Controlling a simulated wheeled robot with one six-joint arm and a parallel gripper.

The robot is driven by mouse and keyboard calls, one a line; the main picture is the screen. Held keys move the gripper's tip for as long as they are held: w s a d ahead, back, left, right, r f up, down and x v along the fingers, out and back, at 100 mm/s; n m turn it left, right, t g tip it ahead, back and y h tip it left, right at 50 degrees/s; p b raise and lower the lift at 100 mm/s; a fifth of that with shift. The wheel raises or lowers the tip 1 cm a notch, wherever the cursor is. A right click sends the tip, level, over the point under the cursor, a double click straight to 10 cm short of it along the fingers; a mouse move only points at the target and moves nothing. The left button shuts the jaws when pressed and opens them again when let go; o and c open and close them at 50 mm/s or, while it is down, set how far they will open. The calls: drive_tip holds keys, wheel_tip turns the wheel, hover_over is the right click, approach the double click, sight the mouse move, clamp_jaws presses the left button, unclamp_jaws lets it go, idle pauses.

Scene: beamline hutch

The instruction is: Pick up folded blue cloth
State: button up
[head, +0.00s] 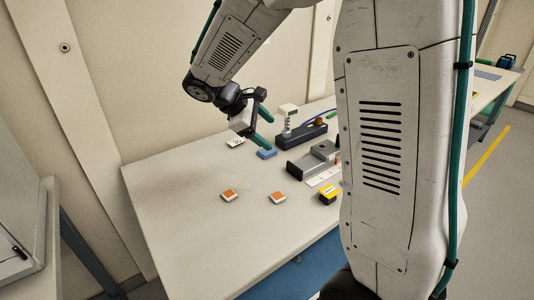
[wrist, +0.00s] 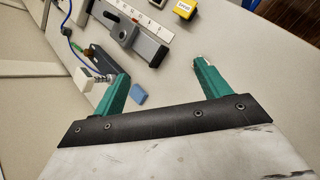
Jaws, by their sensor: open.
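The folded blue cloth (head: 267,154) is a small blue block shape lying on the grey table (head: 180,205), near its back. It also shows in the wrist view (wrist: 139,94), just beside the inner side of the left green finger. My gripper (head: 265,139) is above the cloth in the head view, with its green fingers spread and nothing between them. In the wrist view my gripper (wrist: 160,78) is open, with the cloth nearer the left finger than the right. Whether a finger touches the cloth cannot be told.
A yellow box (head: 328,194) and two orange-topped blocks (head: 229,195) (head: 278,198) lie nearer the front. The table's left part is clear.

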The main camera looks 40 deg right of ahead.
drive_tip(key=w+d+f+n+h, duration=0.2)
drive_tip(key=w+f+n+h, duration=0.3)
drive_tip(key=w+f, duration=0.75)
drive_tip(key=n+t, duration=0.2)
drive_tip(key=n, duration=0.2)
approach(260, 154)
drive_tip(key=shift+s+d+f, duration=0.3)
drive_tip(key=shift+s+f, duration=0.05)
drive_tip(key=shift+s, duration=0.1)
drive_tip(key=shift+w+d+f+n+t, duration=0.1)
drive_tip(key=shift+d+f+n+t, duration=0.1)
drive_tip(key=shift+d+f, duration=0.25)
drive_tip(key=shift+w+d+f+n+t, duration=0.1)
drive_tip(key=shift+d+f+n, duration=0.15)
drive_tip(key=shift+d, duration=0.3)
drive_tip(key=x, duration=0.5)
drive_tip(key=shift+w+d+r, duration=0.2)
drive_tip(key=shift+w+d, duration=0.1)
drive_tip(key=shift+d, duration=0.1)
drive_tip(key=c, duration=1)
